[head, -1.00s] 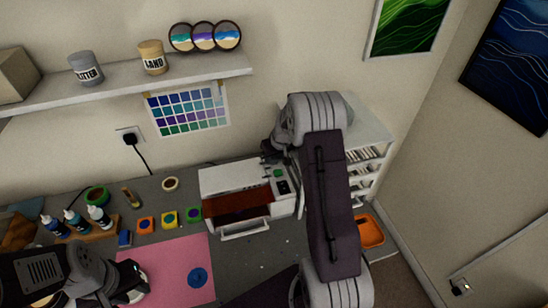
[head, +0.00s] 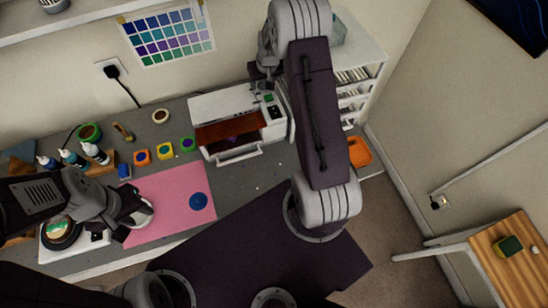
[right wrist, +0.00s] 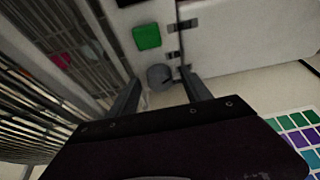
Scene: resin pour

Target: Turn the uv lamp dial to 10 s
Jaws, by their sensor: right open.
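The UV lamp (head: 222,104) is a white box with an orange window, standing on the grey bench against the wall. In the right wrist view its white body (right wrist: 240,35) carries a green square (right wrist: 147,37) and a small grey round dial (right wrist: 159,76). My right gripper (right wrist: 160,78) is open, with one fingertip on each side of the dial; I cannot tell whether they touch it. In the head view this gripper (head: 262,82) is over the lamp's back right. My left gripper (head: 138,212) is at a pale round object on the pink mat; its jaws are unclear.
The pink mat (head: 165,195) bears a blue disc (head: 198,201). Dropper bottles (head: 72,157) and small coloured blocks (head: 164,150) stand to the left of the lamp. A white shelf unit with an orange bin (head: 359,151) is to the right. A wooden table (head: 515,265) is at lower right.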

